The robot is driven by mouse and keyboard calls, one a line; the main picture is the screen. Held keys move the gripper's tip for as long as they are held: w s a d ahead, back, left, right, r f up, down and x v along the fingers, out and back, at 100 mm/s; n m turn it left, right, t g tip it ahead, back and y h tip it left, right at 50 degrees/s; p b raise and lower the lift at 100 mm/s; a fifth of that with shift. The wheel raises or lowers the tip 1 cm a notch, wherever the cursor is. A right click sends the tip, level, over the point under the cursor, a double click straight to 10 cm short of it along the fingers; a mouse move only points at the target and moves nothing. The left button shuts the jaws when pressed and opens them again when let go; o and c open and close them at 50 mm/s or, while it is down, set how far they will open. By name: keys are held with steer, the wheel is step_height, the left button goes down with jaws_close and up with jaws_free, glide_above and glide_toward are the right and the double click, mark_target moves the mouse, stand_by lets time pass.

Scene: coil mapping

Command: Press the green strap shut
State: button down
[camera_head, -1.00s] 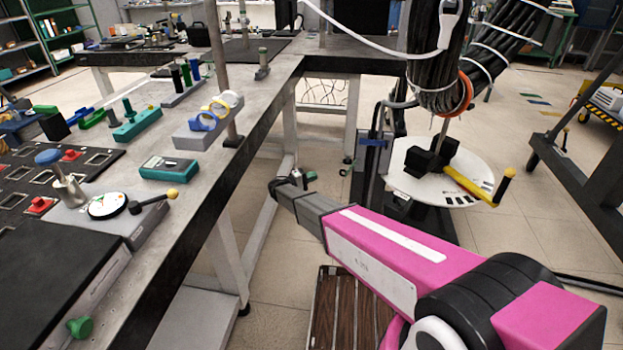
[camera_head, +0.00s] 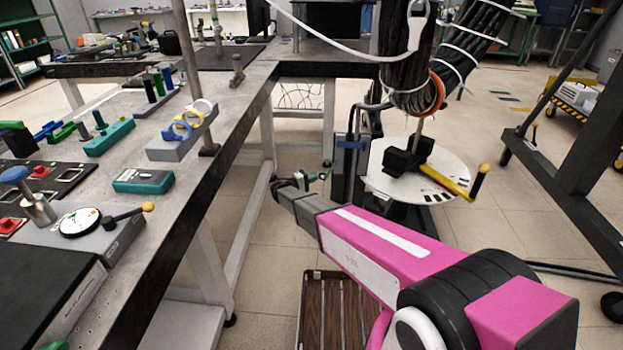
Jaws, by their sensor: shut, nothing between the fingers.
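I cannot make out a green strap for certain. A dark green bar (camera_head: 61,133) lies beside a blue bar (camera_head: 47,130) on the left bench, too small to tell whether it is a strap. A grey block (camera_head: 183,139) on the bench carries blue, yellow and white rings. My gripper (camera_head: 287,184) is dark and small in view, at the end of my pink arm. It is shut and empty, in the air right of the bench, clear of the things on it. A small green spot near its tip is too small to identify.
The steel bench (camera_head: 222,118) runs along the left. A thick black cable bundle (camera_head: 408,62) with white ties and an orange ring hangs above a round white disc (camera_head: 447,180) with a yellow handle (camera_head: 452,180). A dark frame (camera_head: 553,150) stands right. Open floor lies between.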

steer(key=shift+s+d+n+t+y, duration=0.4)
steer(key=shift+t, duration=0.1)
steer(key=shift+s+d, duration=0.1)
steer(key=shift+d, duration=0.05)
